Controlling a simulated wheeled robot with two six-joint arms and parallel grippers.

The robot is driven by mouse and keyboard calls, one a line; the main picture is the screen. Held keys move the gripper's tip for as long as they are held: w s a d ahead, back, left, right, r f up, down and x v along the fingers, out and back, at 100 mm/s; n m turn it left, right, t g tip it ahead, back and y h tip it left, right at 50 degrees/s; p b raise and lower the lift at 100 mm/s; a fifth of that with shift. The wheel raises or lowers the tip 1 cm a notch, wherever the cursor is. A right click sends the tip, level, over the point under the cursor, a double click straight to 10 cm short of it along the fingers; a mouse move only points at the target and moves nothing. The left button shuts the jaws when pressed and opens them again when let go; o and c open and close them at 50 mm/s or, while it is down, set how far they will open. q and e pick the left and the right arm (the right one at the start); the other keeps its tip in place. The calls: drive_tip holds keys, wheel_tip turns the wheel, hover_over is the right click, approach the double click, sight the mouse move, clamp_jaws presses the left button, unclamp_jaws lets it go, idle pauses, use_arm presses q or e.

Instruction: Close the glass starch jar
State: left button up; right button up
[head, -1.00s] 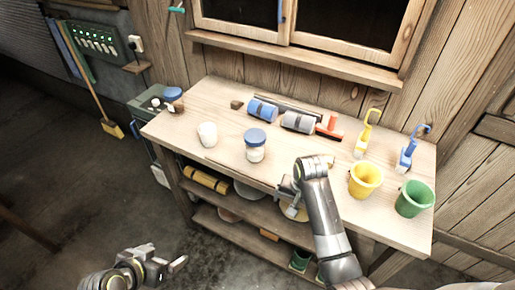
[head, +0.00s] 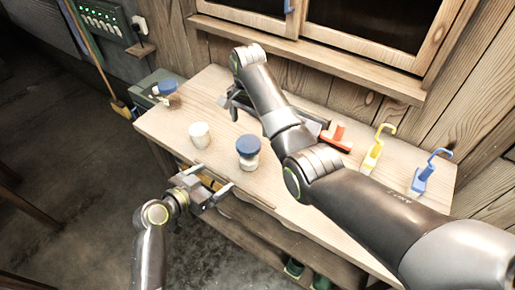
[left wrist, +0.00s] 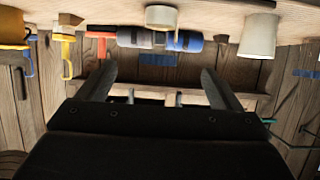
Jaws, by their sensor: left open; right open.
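A jar with a blue lid and pale contents (head: 248,163) stands upright near the front middle of the table. Its blue lid (head: 247,146) appears on top; I cannot tell whether it is fully seated. A second blue-topped jar (head: 166,90) is at the table's back left corner. No label shows which one holds starch. My left gripper (head: 215,177) is open and empty at the table's front edge, front-left of the middle jar and apart from it. Its fingers (left wrist: 159,82) also show empty in the left wrist view. My right gripper (head: 232,100) is open over the table's back left, beyond the middle jar.
A white cup (head: 199,136) stands left of the middle jar; it also shows in the left wrist view (left wrist: 259,37).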

sight(242, 160)
drive_tip(key=shift+s+a+r, duration=0.35)
drive_tip(key=shift+s+a, duration=0.15)
drive_tip(key=shift+s, duration=0.1)
drive_tip(key=shift+w+d+f, duration=0.1)
use_arm(q)
drive_tip(key=x, duration=1.6)
drive_tip(key=shift+w+d, duration=0.2)
use_arm(e)
drive_tip(key=shift+w+d, duration=0.1)
